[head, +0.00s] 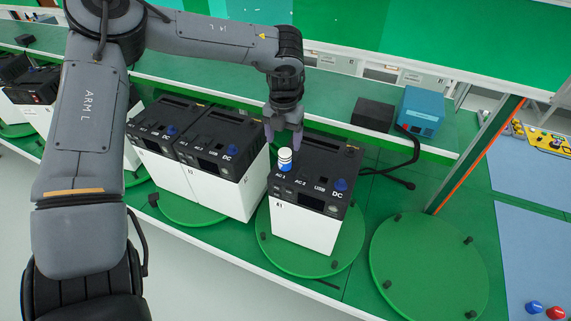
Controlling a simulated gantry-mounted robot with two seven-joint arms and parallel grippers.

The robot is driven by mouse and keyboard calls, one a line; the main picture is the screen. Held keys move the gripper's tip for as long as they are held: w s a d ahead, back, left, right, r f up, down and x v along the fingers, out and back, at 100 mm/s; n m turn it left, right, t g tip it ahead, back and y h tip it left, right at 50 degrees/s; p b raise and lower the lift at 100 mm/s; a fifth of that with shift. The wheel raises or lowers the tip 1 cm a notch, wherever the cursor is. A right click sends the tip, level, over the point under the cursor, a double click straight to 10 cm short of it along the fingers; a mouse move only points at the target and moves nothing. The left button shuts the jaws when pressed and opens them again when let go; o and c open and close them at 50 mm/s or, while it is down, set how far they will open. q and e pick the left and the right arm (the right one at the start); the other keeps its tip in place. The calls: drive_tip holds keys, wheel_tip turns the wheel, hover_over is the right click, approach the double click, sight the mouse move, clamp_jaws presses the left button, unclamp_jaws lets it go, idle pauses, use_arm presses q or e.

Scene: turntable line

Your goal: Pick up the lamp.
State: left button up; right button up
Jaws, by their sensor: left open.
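A small white and blue cylinder (285,160), which looks like the lamp, stands upright on the AC 1 end of the top panel of a black and white power unit (305,228). My left gripper (283,140) is open, with its fingers pointing down just above and behind the lamp in the picture. No contact between fingers and lamp can be made out. My right gripper is not in view.
The unit sits on a round green turntable (268,250). More units (222,190) stand to the left. An empty turntable (428,265) lies to the right. A blue box (420,111) and a black box (373,114) stand behind, with a black cable (400,165) nearby.

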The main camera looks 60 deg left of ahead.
sight(285, 152)
use_arm(q)
drive_tip(key=shift+f, duration=1.55)
drive_tip(key=shift+w+a+f+p, duration=0.2)
drive_tip(key=shift+f+p, duration=0.6)
wheel_tip(285, 152, down, 3)
drive_tip(key=shift+w+a+r+p, duration=0.1)
drive_tip(key=shift+w+r+p, duration=0.05)
drive_tip(key=shift+p, duration=0.3)
drive_tip(key=shift+f, duration=0.5)
drive_tip(key=c, duration=1.3)
drive_tip(key=shift+c, duration=0.2)
drive_tip(key=shift+r, duration=0.1)
